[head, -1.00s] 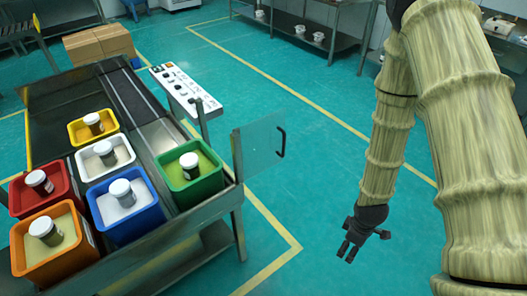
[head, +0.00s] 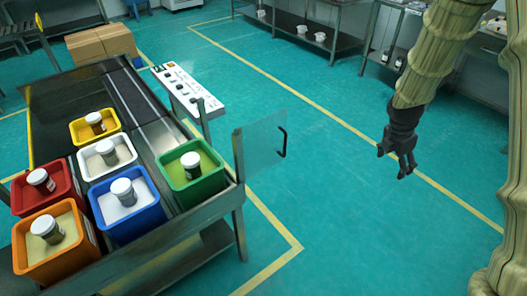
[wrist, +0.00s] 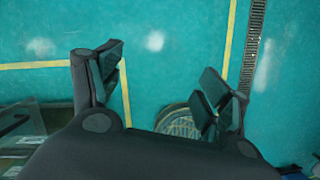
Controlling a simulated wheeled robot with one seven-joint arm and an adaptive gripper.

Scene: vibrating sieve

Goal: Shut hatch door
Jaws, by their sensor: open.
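The hatch door (head: 260,145) is a clear, greyish panel with a dark handle (head: 283,142) on its right side. It stands swung out at the right end of the metal table, beside the green bin. My gripper (head: 394,165) is to the right of the door, over open floor and well apart from the handle. It is dark, open and empty. In the wrist view the two fingers of my gripper (wrist: 160,85) stand wide apart with only floor between them. The door is not clearly seen in that view.
The metal table (head: 240,215) holds several coloured bins with white-lidded jars, including a green bin (head: 190,172). A control panel (head: 185,90) stands behind the door. Boxes (head: 100,43) are at the back left, and shelves (head: 310,45) at the back. Floor right of the door is clear.

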